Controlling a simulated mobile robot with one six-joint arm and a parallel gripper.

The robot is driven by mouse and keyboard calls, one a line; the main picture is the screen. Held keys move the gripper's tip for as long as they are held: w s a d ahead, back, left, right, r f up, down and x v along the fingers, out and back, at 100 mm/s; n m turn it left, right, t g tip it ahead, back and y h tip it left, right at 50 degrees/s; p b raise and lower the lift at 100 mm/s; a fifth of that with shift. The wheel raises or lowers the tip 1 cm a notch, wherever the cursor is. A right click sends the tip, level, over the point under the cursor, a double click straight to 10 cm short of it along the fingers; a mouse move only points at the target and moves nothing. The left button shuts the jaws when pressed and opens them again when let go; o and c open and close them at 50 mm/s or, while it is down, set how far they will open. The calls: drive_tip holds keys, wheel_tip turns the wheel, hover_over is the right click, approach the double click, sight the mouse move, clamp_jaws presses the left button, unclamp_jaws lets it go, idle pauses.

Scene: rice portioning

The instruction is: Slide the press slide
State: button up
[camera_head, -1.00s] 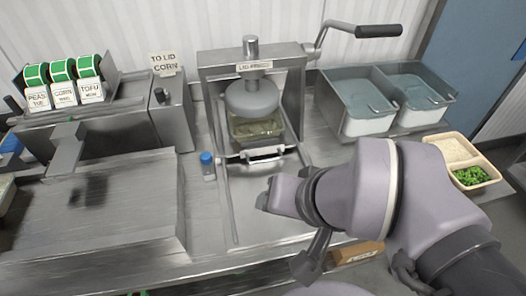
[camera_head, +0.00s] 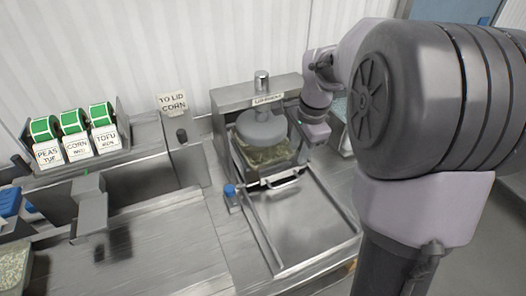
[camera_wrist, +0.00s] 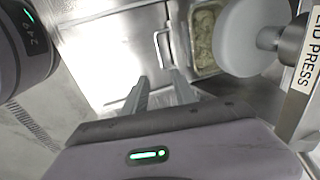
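The press slide (camera_head: 305,228) is a flat metal tray on rails at the front of the lid press. Its bar handle (camera_head: 283,182) lies across it, just in front of the press opening; the handle also shows in the wrist view (camera_wrist: 158,50). A clear-lidded container (camera_head: 262,155) sits under the round press head (camera_head: 262,128), at the slide's inner end; the wrist view shows it too (camera_wrist: 203,42). My gripper (camera_head: 300,158) is beside the press at its right, above the slide. In the wrist view its two fingers (camera_wrist: 160,88) are apart, with nothing seen between them, near the handle.
A label dispenser (camera_head: 75,145) and a metal station are farther left. A sign (camera_head: 172,103) stands behind. My arm covers the right side of the head view.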

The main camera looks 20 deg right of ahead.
sight(290, 182)
drive_tip(key=w+f+b, duration=0.1)
drive_tip(key=f, duration=0.4)
drive_tip(key=w+f+b, duration=0.1)
drive_tip(key=f+b, duration=0.1)
drive_tip(key=f, duration=0.3)
drive_tip(key=w+f+b, duration=0.1)
drive_tip(key=f, duration=0.4)
drive_tip(key=shift+d+f+b, duration=0.1)
drive_tip(key=shift+b, duration=0.3)
drive_tip(key=shift+c, duration=0.2)
clamp_jaws()
